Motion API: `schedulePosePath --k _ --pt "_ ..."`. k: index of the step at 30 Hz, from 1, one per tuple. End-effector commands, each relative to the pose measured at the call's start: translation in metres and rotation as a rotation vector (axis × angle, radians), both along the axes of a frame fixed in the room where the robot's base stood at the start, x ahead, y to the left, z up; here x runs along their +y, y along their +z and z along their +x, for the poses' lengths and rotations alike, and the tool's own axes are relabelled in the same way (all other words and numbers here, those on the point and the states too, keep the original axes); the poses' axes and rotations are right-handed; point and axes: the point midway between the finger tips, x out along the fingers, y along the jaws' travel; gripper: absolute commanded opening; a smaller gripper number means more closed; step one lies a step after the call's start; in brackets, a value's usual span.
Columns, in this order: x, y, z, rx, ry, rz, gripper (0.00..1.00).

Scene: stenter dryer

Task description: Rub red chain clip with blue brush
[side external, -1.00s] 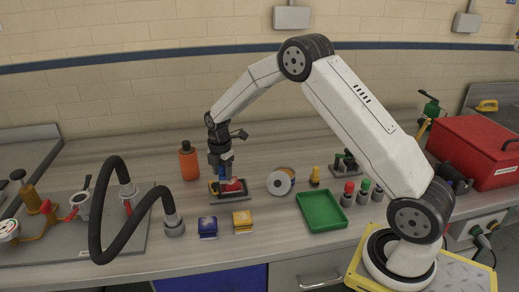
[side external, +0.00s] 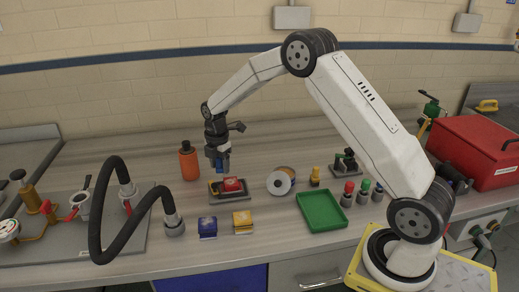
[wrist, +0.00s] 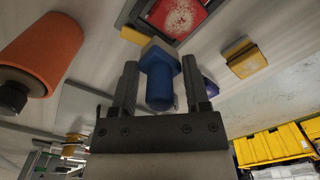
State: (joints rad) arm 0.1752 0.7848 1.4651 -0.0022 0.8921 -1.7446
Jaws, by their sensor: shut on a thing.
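The red chain clip (side external: 233,184) sits in a dark holder (side external: 217,196) on the bench. In the wrist view the clip (wrist: 178,14) is at the top, its red face marked with a whitish speckled patch. My gripper (side external: 218,150) is shut on the blue brush (side external: 223,164) and holds it above the clip, apart from it. In the wrist view my gripper (wrist: 160,85) has its two dark fingers on either side of the blue brush (wrist: 159,75).
An orange bottle (side external: 189,162) stands left of the holder. A blue block (side external: 208,227) and a yellow block (side external: 242,221) lie in front. A disc roll (side external: 279,183) and a green tray (side external: 321,210) are to the right. A black hose (side external: 100,215) arches at left.

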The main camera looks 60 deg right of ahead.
Motion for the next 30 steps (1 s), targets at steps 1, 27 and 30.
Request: schedulePosePath --k 1,27,30 --pt "0.0 0.004 0.0 -0.002 0.0 0.0 0.01" --pt "0.0 0.034 0.0 -0.002 0.0 0.0 0.01" --pt "0.0 0.038 0.001 -0.003 0.0 0.0 0.01"
